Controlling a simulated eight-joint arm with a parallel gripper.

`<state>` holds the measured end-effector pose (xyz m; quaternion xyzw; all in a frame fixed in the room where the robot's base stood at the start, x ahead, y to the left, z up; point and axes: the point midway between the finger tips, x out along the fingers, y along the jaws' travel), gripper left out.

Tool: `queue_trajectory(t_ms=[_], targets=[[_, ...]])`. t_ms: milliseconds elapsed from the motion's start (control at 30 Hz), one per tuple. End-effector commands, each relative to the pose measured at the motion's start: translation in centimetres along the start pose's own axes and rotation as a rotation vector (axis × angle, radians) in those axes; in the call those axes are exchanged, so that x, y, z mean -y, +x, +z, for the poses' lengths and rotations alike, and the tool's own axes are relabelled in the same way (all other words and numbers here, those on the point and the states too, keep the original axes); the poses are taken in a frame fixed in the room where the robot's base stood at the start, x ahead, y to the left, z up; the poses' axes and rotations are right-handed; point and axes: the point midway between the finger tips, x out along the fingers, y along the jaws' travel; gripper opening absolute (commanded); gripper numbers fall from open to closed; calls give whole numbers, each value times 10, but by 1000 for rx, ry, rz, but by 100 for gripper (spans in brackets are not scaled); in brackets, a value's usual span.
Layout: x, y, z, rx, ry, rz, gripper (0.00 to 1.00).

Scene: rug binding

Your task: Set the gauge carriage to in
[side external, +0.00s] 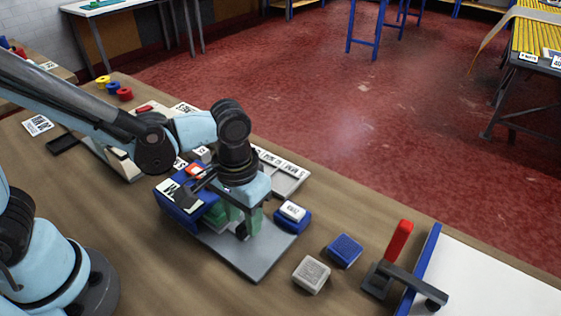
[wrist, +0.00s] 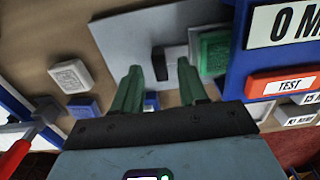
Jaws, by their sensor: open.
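A blue machine (side external: 172,205) with a white label stands on a grey plate (side external: 262,262). A small black upright piece on the plate, apparently the gauge carriage, shows in the wrist view (wrist: 159,66); in the side view it is a dark spot partly hidden by my fingers. A green block (wrist: 215,50) sits beside the blue machine's wall. My gripper (side external: 244,229), with green fingers, is open over the plate. In the wrist view its fingertips (wrist: 158,70) lie either side of the black piece, apart from it; whether they are down at its height I cannot tell.
A red TEST button (wrist: 287,84) is on the machine. A blue pad with a white block (side external: 292,211), a blue block (side external: 344,250) and a pale block (side external: 311,274) lie to the right. A red-handled lever (side external: 398,242) stands by the white, blue-edged board (side external: 490,280).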

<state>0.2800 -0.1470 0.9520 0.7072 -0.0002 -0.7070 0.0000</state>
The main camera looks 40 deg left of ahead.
Motion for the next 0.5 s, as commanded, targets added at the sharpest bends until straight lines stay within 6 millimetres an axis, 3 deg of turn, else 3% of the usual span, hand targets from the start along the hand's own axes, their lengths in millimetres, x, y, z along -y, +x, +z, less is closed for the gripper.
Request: queue_trajectory(t_ms=[200,500], targets=[[0,11,0,0,0,0,43],[0,12,0,0,0,0,43]])
